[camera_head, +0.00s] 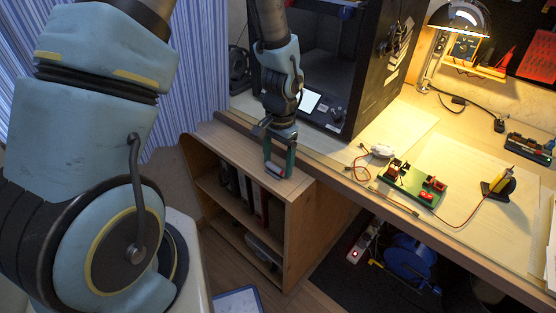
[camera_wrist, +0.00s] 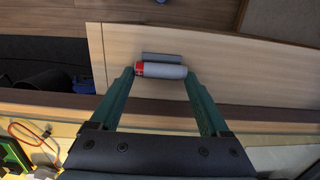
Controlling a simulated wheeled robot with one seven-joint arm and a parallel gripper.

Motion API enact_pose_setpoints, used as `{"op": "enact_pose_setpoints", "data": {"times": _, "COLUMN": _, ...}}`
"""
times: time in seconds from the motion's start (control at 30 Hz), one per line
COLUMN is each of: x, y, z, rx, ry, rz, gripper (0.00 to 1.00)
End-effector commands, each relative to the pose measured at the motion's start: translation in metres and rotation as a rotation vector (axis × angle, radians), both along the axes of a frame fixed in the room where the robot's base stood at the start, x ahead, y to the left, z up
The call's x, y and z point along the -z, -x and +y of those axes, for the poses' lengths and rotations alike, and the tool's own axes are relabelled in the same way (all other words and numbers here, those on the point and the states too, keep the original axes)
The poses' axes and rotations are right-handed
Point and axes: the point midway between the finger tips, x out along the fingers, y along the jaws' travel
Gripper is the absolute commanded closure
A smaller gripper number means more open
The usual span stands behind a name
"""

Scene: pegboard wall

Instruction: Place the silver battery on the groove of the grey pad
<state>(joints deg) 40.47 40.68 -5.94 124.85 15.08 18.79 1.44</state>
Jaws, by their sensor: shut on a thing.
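The silver battery (camera_wrist: 165,71) has a red end on its left side. It lies crosswise between the two green fingertips of my gripper (camera_wrist: 160,74), which is shut on it by its ends. In the wrist view, a grey pad (camera_wrist: 162,57) shows as a strip just beyond the battery, on the wooden shelf top. The battery hides part of the pad and its groove, so I cannot tell whether they touch. In the head view, my gripper (camera_head: 279,168) points down over the shelf top, with a small pale piece at its fingertips.
The low wooden bookshelf (camera_head: 230,143) stands left of the workbench (camera_head: 440,225). A black printer-like box (camera_head: 365,75) stands on the bench close behind my arm. A green circuit board (camera_head: 412,184), red wires and a soldering iron (camera_head: 499,183) lie to the right.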

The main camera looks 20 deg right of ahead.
Motion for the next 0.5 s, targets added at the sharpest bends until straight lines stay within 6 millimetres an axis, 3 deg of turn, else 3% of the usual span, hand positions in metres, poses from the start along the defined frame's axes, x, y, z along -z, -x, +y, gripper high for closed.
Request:
{"op": "enact_pose_setpoints", "data": {"times": 0.37, "x": 0.0052, "y": 0.0000, "z": -0.0001, "rx": 0.000, "ry": 0.000, "rz": 0.000, "gripper": 0.83}}
{"op": "enact_pose_setpoints", "data": {"times": 0.4, "x": 0.0038, "y": -0.0001, "z": -0.0001, "rx": 0.000, "ry": 0.001, "rz": 0.000, "gripper": 0.16}}
{"op": "enact_pose_setpoints", "data": {"times": 0.5, "x": 0.0036, "y": -0.0001, "z": -0.0001, "rx": 0.000, "ry": 0.001, "rz": 0.000, "gripper": 0.04}}
